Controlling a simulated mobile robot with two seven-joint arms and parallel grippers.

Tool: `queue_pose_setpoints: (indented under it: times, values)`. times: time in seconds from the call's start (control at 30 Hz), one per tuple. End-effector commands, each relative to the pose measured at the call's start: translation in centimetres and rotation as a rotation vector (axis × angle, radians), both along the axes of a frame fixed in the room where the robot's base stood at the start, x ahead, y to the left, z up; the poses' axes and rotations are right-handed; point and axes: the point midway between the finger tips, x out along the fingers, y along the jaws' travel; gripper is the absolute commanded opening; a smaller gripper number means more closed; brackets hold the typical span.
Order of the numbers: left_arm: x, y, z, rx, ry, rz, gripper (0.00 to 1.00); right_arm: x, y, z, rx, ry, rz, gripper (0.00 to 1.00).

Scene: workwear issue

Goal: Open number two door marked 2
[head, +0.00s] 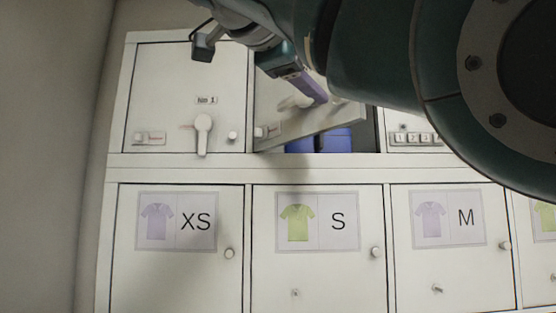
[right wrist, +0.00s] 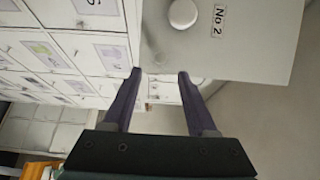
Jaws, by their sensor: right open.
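The number two door (head: 335,119) is in the top row of the white lockers, right of door 1. It stands partly open, swung outward, with blue contents (head: 332,140) showing in the gap beneath it. In the right wrist view the door (right wrist: 262,50) carries a "No 2" label (right wrist: 218,22) and a round pale knob (right wrist: 183,13). My right gripper (head: 314,92) is in front of the door; its fingers (right wrist: 160,74) are apart with nothing held between them. Whether a finger touches the door I cannot tell. My left gripper is not in view.
Door 1 (head: 168,85) is shut at the left, with a lever handle (head: 202,133). Shut doors marked XS (head: 178,270), S (head: 330,270) and M (head: 465,270) are below. A keypad (head: 413,139) is right of the opening. My arm hides the upper right.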

Motion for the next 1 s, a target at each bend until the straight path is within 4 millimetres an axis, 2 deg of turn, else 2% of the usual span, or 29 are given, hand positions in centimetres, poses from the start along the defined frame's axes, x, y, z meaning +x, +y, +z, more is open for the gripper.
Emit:
queue_pose_setpoints:
  times: [0.03, 0.2, 0.47, 0.57, 0.63, 0.67, 0.77, 0.8, 0.87, 0.9, 0.97, 1.0]
  values:
    - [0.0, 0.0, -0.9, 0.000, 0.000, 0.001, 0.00, -0.7, 0.4, -0.3, -0.001, -0.005, 0.001, 0.58]
    - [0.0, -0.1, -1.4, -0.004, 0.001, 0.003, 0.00, -1.9, 1.2, 0.0, 0.000, -0.001, 0.000, 0.58]
    - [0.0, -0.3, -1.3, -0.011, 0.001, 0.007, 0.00, -2.0, 1.3, 0.1, 0.001, 0.001, -0.001, 0.58]
    - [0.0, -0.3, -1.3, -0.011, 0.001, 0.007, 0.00, -1.9, 1.2, -0.3, -0.003, 0.014, 0.003, 0.47]
    - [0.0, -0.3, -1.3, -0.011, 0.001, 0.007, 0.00, -1.3, 1.1, -1.9, -0.016, 0.064, 0.018, 0.40]
    - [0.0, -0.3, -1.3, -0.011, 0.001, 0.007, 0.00, -0.9, 1.0, -3.0, -0.025, 0.101, 0.030, 0.36]
    - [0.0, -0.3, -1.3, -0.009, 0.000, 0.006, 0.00, 0.4, 0.4, -8.7, -0.080, 0.280, 0.098, 0.25]
    - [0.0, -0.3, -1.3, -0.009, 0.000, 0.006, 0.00, 0.8, 0.1, -11.7, -0.110, 0.370, 0.137, 0.20]
    - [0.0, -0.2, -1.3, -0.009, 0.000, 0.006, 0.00, 1.1, -0.5, -16.4, -0.157, 0.505, 0.207, 0.14]
    - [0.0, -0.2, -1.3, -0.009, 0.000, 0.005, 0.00, 0.9, -0.9, -19.6, -0.193, 0.592, 0.258, 0.09]
    - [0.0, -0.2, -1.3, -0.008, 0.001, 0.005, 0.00, 0.3, -1.6, -24.2, -0.245, 0.712, 0.334, 0.02]
    - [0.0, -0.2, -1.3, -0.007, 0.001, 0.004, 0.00, -0.4, -2.1, -27.1, -0.282, 0.786, 0.388, 0.00]
